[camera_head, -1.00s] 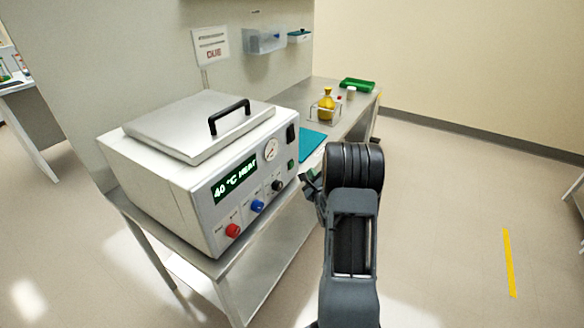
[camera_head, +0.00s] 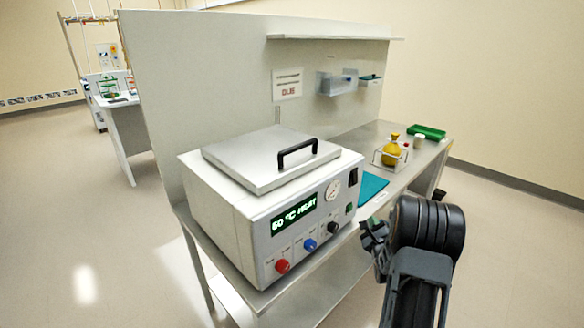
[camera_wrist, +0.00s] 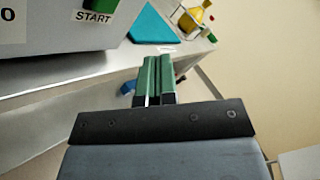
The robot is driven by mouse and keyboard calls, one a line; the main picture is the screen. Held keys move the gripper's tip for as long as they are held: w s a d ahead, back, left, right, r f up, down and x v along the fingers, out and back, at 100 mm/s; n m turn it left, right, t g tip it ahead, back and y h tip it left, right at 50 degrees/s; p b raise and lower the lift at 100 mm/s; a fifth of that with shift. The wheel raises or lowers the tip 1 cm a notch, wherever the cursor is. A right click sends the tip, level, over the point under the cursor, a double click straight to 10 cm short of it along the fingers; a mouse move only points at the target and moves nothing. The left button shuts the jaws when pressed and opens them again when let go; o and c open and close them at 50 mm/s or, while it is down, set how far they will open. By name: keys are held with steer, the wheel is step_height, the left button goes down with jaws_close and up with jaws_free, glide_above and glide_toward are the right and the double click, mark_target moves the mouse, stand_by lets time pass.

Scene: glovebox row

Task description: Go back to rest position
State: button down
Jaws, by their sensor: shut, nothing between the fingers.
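My gripper (camera_wrist: 153,80) shows in the wrist view with its two green fingers together and nothing between them. In the head view my gripper (camera_head: 375,240) is partly hidden by my own wrist, just right of the white heater box (camera_head: 235,215) and in front of the bench. The box has a closed lid with a black handle (camera_head: 297,150), and its display (camera_head: 294,214) reads "60 °C HEAT". Red, blue and black knobs sit below the display. The gripper appears apart from the box and its knobs.
The metal bench (camera_head: 350,135) holds a teal mat (camera_head: 371,188), a yellow flask (camera_head: 391,151) in a wire stand and a green tray (camera_head: 428,132). A back panel (camera_head: 215,85) with a shelf stands behind. The floor (camera_head: 510,240) to the right is clear.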

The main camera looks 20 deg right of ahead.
step_height(320, 180, down, 8)
steer(key=s+n+g, duration=0.3)
steer(key=n+g, duration=0.3)
steer(key=n, duration=0.1)
steer(key=s+a+r+n+g+y+p, duration=0.1)
steer(key=s+a+n+g+y+p, duration=0.15)
steer(key=s+a+n+g, duration=0.5)
steer(key=s+a+r+n+y+p, duration=0.1)
steer(key=s+a+r+n+p, duration=0.1)
steer(key=s+a+r+n, duration=0.2)
steer(key=s+a+r+n+y+p, duration=0.1)
steer(key=s+a+r+n, duration=0.3)
steer(key=a+r, duration=0.5)
steer(key=s+a+r+n+y+p, duration=0.1)
steer(key=s+a+r+n+p, duration=0.1)
steer(key=s+a+r+n, duration=0.2)
steer(key=a+r+n, duration=0.3)
steer(key=r, duration=0.4)
steer(key=shift+s+a+g+p, duration=0.35)
steer(key=shift+d, duration=0.1)
